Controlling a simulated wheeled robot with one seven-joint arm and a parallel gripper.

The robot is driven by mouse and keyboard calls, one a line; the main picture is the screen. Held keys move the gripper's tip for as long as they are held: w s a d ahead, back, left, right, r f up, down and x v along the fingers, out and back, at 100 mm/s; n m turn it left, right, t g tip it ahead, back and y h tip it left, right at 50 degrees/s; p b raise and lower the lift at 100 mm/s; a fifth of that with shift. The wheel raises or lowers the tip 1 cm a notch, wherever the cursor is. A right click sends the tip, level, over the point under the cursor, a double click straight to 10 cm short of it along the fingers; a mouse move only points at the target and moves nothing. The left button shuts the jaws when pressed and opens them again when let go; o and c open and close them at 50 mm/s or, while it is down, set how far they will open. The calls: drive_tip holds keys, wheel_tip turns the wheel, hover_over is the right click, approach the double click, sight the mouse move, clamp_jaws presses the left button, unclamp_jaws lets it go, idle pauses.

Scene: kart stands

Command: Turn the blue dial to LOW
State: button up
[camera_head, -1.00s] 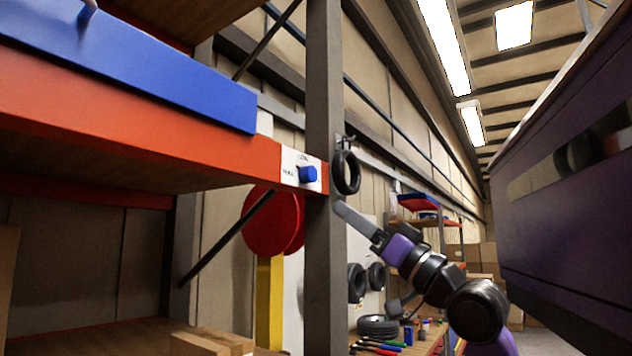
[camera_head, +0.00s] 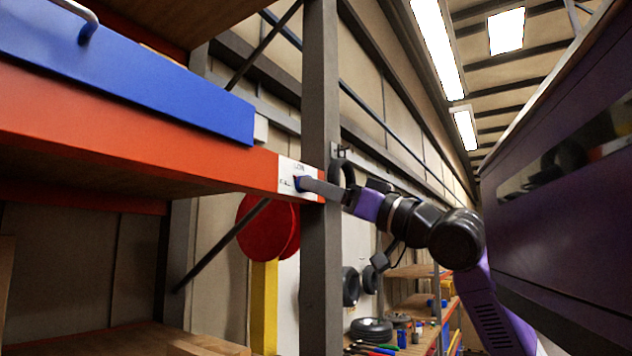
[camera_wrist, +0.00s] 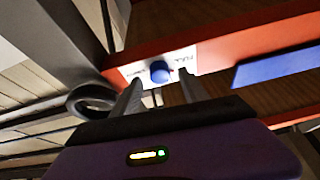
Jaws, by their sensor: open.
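The blue dial (camera_wrist: 160,72) sits on a white label plate (camera_wrist: 185,60) on the end of the orange shelf beam. In the wrist view the word FULL shows on the plate to the right of the dial; other lettering is too blurred to read. In the head view the dial (camera_head: 299,184) is mostly hidden behind my gripper (camera_head: 308,187). My gripper (camera_wrist: 158,92) is open, its two fingers pointing at the plate, one to each side of the dial. I cannot tell whether the fingers touch it.
A grey upright post (camera_head: 321,260) stands beside the plate, with a black ring (camera_head: 343,172) hanging there. A blue tray (camera_head: 130,80) lies on the orange shelf (camera_head: 140,140). A large purple cabinet (camera_head: 560,240) stands at the right. Tyres and tools lie on a low bench behind.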

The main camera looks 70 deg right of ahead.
drive_tip(key=shift+x, duration=0.95)
drive_tip(key=shift+c, duration=0.4)
clamp_jaws()
drive_tip(key=shift+a+m+h, duration=0.1)
drive_tip(key=shift+m+h, duration=0.3)
drive_tip(key=shift+m, duration=0.1)
drive_tip(key=shift+w+a+r+m+g+h+p, duration=0.1)
drive_tip(key=shift+m+g+h+p, duration=0.75)
drive_tip(key=shift+m+p, duration=1.2)
drive_tip(key=shift+s+a+r+m+g+h+p, duration=0.1)
drive_tip(key=shift+m+g+h+p, duration=0.9)
drive_tip(key=shift+m, duration=1.95)
drive_tip(key=shift+w+a+r+m+g+h+p, duration=0.1)
drive_tip(key=shift+m+g+h+p, duration=0.55)
drive_tip(key=shift+m+p, duration=1.45)
drive_tip(key=shift+f+m+b, duration=0.15)
drive_tip(key=shift+m+b, duration=0.2)
drive_tip(key=shift+m, duration=0.25)
